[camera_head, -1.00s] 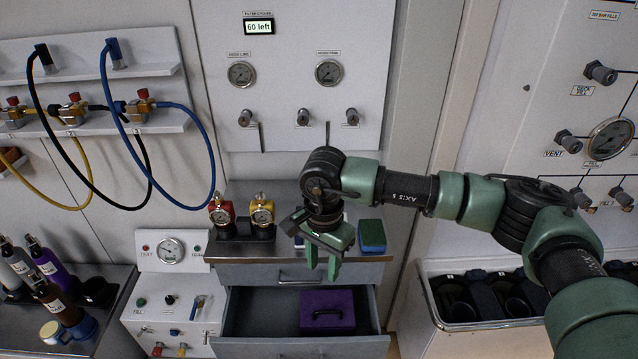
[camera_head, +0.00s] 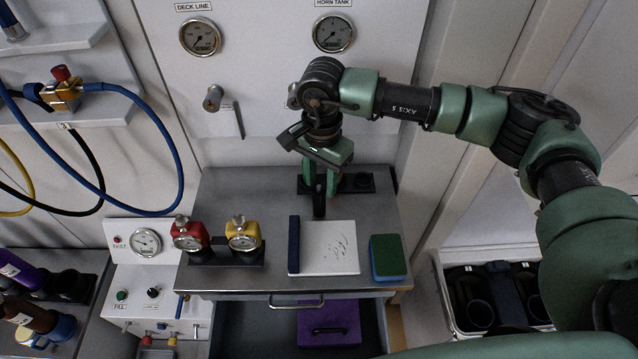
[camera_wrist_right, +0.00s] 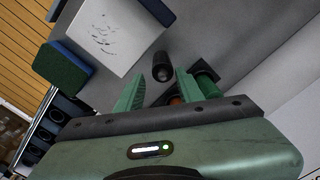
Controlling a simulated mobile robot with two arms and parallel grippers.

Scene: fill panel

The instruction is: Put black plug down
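The black plug (camera_head: 319,204) is a dark upright cylinder at the back of the grey counter, behind the white book or pad. It also shows in the right wrist view (camera_wrist_right: 162,66), just beyond and between the fingertips. My right gripper (camera_head: 319,180) is over it, pointing down. In the right wrist view its green fingers (camera_wrist_right: 160,82) are apart, with slim gaps beside the plug. Whether the plug's base touches the counter is hard to tell. My left gripper is out of view.
A black two-slot holder (camera_head: 365,182) is right behind the gripper. The white pad (camera_head: 330,247), blue-green sponge (camera_head: 388,258) and red (camera_head: 188,236) and yellow (camera_head: 243,236) gauge regulators share the counter. Below, a drawer holds a purple case (camera_head: 330,322).

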